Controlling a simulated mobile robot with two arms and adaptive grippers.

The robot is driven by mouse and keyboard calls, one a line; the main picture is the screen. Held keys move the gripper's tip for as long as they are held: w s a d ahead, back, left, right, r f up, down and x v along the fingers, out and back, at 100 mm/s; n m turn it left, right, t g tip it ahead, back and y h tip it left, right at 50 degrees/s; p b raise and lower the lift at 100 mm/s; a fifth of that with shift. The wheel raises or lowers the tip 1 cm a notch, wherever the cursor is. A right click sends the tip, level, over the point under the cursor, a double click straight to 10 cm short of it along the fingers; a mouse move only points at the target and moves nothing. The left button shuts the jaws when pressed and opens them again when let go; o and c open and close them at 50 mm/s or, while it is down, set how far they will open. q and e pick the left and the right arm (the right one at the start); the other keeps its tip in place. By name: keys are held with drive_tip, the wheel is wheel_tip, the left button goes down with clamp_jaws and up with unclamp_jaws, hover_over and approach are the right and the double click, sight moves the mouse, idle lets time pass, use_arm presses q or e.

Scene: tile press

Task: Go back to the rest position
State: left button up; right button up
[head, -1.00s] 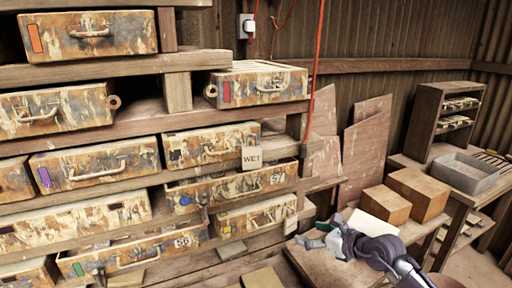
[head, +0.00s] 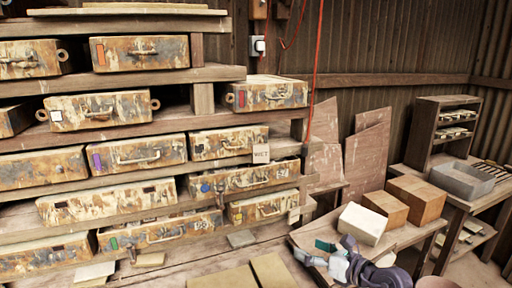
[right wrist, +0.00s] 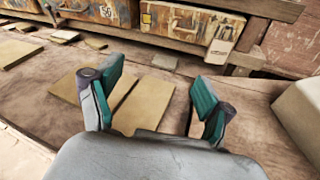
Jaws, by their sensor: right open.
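My right gripper (head: 313,251) is low in the head view, at the left end of the wooden bench on the right. It also shows in the right wrist view (right wrist: 155,90), its two teal-padded fingers wide apart with nothing between them. In the head view it is left of and below a pale block (head: 362,224), apart from it. Flat tan tiles (right wrist: 143,105) lie on the wooden surface beyond the fingers in the wrist view. My left gripper is not in view.
A rack of rusty, paint-worn drawers (head: 137,155) fills the left. Two brown boxes (head: 417,198) stand behind the pale block on the bench. A grey bin (head: 461,180) and small shelf (head: 440,135) are at the right. A red cord (head: 316,75) hangs beside the rack.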

drive_tip(key=s+r+m+t, duration=0.5)
drive_tip(key=r+m+t, duration=0.1)
drive_tip(key=m, duration=0.4)
drive_tip(key=s+d+f+m+g+h, duration=0.1)
drive_tip(key=s+d+f+m+h, duration=0.5)
drive_tip(key=m, duration=0.5)
drive_tip(key=s+d+f+m+g+h, duration=0.1)
drive_tip(key=s+d+f+m+h, duration=0.3)
drive_tip(key=m+h, duration=0.55)
drive_tip(key=s+a+f+m+g+y, duration=0.25)
drive_tip(key=s+f+m+g, duration=0.35)
drive_tip(key=s, duration=0.5)
drive_tip(key=s+a+f+m+g+y, duration=0.1)
drive_tip(key=s+f+m+g+y, duration=0.2)
drive_tip(key=s+f+g, duration=0.6)
drive_tip(key=s+f+t, duration=0.1)
drive_tip(key=s+f, duration=0.1)
drive_tip(key=f, duration=1)
drive_tip(key=s+f, duration=0.2)
drive_tip(key=f, duration=1.1)
drive_tip(key=s+d+f+g, duration=0.1)
drive_tip(key=s+d+f, duration=0.1)
drive_tip(key=s+f, duration=1.4)
drive_tip(key=shift+s+d+f, duration=0.35)
drive_tip(key=shift+s, duration=0.15)
